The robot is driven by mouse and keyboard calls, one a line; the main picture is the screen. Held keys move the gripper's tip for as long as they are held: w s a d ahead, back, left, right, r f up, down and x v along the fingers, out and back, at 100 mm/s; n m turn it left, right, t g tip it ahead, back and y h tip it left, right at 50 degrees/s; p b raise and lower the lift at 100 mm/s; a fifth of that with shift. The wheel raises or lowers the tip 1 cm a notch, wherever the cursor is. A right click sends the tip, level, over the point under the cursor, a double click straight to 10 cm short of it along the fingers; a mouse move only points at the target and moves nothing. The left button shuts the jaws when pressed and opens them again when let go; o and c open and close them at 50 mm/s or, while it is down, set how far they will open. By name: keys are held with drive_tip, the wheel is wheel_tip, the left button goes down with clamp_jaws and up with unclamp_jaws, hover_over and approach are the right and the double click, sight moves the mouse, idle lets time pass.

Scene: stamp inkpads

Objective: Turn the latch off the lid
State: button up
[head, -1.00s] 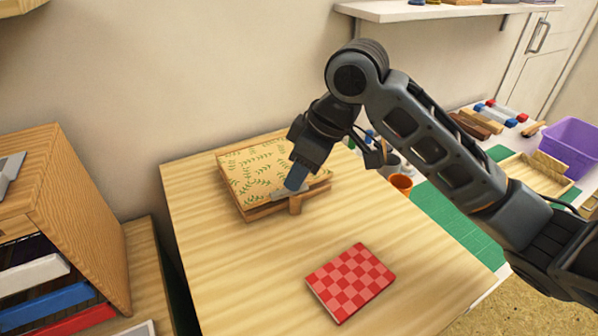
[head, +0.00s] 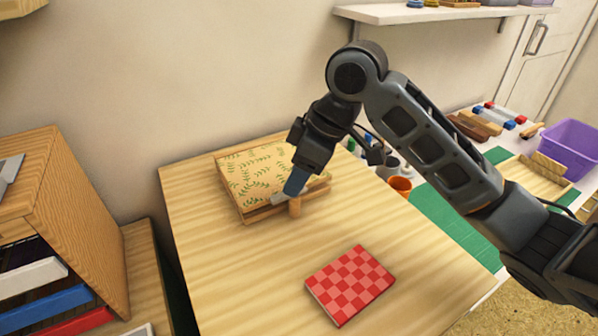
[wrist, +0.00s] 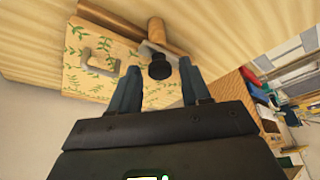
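The box (head: 250,213) stands on the table, its leaf-patterned lid (head: 255,170) lying flat on top. A grey handle (wrist: 100,58) on the lid shows in the wrist view. At the lid's front edge is a latch with a grey plate (head: 279,199) and a black knob (wrist: 159,67); a round wooden peg (wrist: 157,30) sticks out beside it. My gripper (wrist: 159,72) is over the latch, its two blue fingers apart on either side of the knob, with small gaps in the wrist view. In the head view my fingers (head: 295,182) hide the knob.
A red checkered notebook (head: 350,285) lies at the table's front. A wooden cabinet (head: 70,210) stands at left. An orange cup (head: 400,185), a green mat (head: 455,225) and a purple bin (head: 570,148) are at right. The table between box and notebook is clear.

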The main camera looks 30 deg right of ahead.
drive_tip(key=shift+o, duration=0.6)
drive_tip(key=shift+r, duration=0.1)
drive_tip(key=v, duration=0.7)
drive_tip(key=shift+r, duration=0.25)
drive_tip(key=shift+s+d, duration=0.1)
drive_tip(key=shift+s, duration=0.1)
